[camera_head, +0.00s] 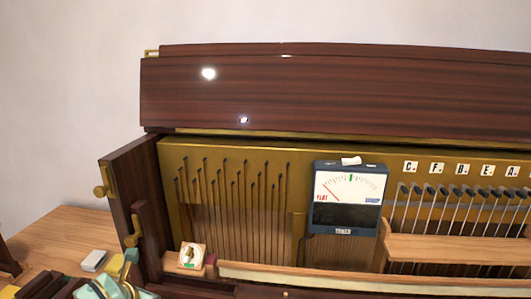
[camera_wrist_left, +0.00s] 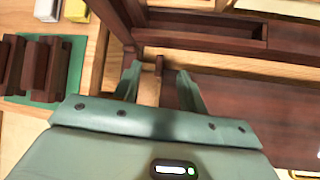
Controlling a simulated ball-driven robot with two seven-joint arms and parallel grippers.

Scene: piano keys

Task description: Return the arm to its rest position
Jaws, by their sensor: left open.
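My left gripper (camera_wrist_left: 160,78) is open in the left wrist view, with its two green fingers apart. A small dark wooden piece shows between and just beyond the fingertips; I cannot tell whether either finger touches it. Nothing is held. In the head view, teal parts that look like my left gripper (camera_head: 110,288) show at the bottom left edge, in front of the piano's left end and partly cut off. My right gripper is not in view.
The open piano (camera_head: 340,95) fills the head view, with a meter (camera_head: 347,197) and a small dial block (camera_head: 193,256). A white block (camera_head: 93,261) lies on the wooden table (camera_head: 60,235). Dark wooden pieces (camera_wrist_left: 45,70) stand on a green mat (camera_wrist_left: 78,55) at left.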

